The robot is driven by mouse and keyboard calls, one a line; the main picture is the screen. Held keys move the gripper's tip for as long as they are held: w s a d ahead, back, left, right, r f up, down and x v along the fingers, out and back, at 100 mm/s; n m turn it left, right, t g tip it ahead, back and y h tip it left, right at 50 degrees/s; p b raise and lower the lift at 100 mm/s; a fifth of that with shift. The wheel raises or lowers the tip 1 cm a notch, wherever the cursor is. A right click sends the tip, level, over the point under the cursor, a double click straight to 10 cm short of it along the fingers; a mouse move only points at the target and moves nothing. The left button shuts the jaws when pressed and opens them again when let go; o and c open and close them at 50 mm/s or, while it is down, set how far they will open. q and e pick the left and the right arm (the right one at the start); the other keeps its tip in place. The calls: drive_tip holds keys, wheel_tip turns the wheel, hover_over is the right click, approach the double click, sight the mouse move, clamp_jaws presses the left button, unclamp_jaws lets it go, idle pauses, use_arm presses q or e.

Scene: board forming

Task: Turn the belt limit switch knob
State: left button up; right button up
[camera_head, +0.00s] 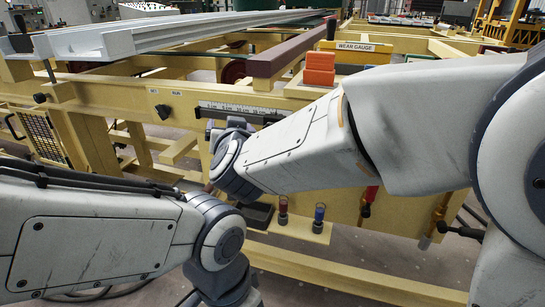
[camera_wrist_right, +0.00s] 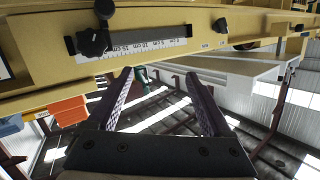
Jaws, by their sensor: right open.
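A long yellow beam carries a white ruled scale (camera_head: 240,108) set in a dark slot. The scale shows upside down in the right wrist view (camera_wrist_right: 150,45). A black lobed knob (camera_wrist_right: 92,42) sits at one end of that slot. Another black knob (camera_wrist_right: 220,26) is on the beam beyond the slot's other end; it also shows in the head view (camera_head: 163,112). I cannot tell which is the limit switch knob. My right gripper (camera_wrist_right: 158,74) is open and empty, its fingers pointing toward the beam, apart from both knobs. My left gripper is out of the head view.
Orange blocks (camera_head: 319,69) stand on the frame by a "WEAR GAUGE" sign (camera_head: 356,47). A brown beam (camera_head: 290,52) and pale metal rails (camera_head: 150,35) lie above. Red (camera_head: 283,210) and blue (camera_head: 319,218) topped fittings stand low. My right arm hides part of the beam.

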drive_tip(key=d+f+m+t+h+b, duration=0.2)
drive_tip(key=d+f+m+h+b, duration=0.45)
drive_tip(key=h, duration=0.25)
drive_tip(key=shift+n, duration=0.25)
drive_tip(key=x, duration=0.3)
drive_tip(key=b+x, duration=0.1)
drive_tip(key=x, duration=0.3)
drive_tip(key=r+b+x, duration=0.1)
drive_tip(key=x, duration=0.2)
drive_tip(key=shift+w+a, duration=0.35)
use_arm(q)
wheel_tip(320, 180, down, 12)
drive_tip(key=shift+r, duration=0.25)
use_arm(e)
drive_tip(key=shift+c, duration=0.3)
clamp_jaws()
